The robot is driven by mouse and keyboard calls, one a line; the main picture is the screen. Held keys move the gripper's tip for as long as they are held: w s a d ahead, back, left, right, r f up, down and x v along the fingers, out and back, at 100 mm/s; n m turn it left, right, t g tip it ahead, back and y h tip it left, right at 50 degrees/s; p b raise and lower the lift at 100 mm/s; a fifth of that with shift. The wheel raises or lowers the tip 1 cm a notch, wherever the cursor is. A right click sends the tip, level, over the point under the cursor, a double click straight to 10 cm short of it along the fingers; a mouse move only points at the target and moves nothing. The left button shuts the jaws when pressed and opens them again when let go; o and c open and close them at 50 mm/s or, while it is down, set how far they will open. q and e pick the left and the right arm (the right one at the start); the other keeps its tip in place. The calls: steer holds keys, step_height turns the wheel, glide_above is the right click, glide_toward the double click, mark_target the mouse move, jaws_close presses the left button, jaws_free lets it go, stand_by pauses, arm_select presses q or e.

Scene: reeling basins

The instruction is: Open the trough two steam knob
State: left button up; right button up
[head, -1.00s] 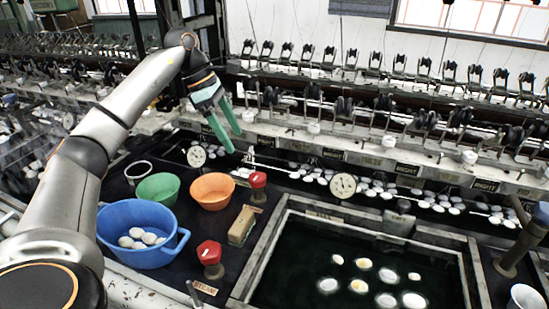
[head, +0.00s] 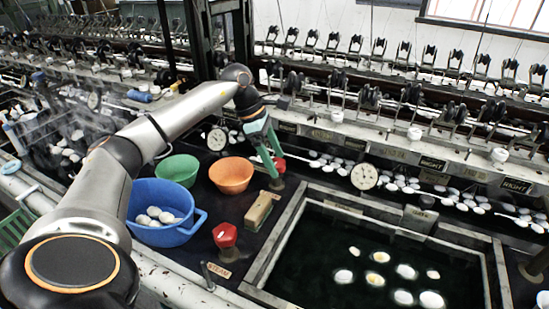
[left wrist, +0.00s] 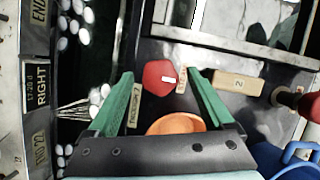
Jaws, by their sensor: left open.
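Two red knobs stand on the dark deck left of the water-filled trough (head: 375,262). The near knob (head: 225,235) has a "STEAM" label (head: 217,270) beside it. The far knob (head: 280,164) is partly hidden by my left gripper (head: 268,152). In the left wrist view my left gripper (left wrist: 160,76) is open, with the far knob (left wrist: 160,74) showing between its green fingertips. I cannot tell whether they touch it. The near knob (left wrist: 309,105) is at the right edge there. A wooden block marked 2 (left wrist: 238,84) lies between the knobs. My right gripper is not in view.
An orange bowl (head: 232,175), a green bowl (head: 176,169) and a blue basin (head: 150,195) holding white cocoons stand left of the knobs. A dial gauge (head: 364,176) and the reeling machine's rail (head: 400,150) lie behind. White and yellowish cocoons float in the trough.

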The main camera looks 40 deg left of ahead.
arm_select(q)
jaws_close()
stand_by(0.8)
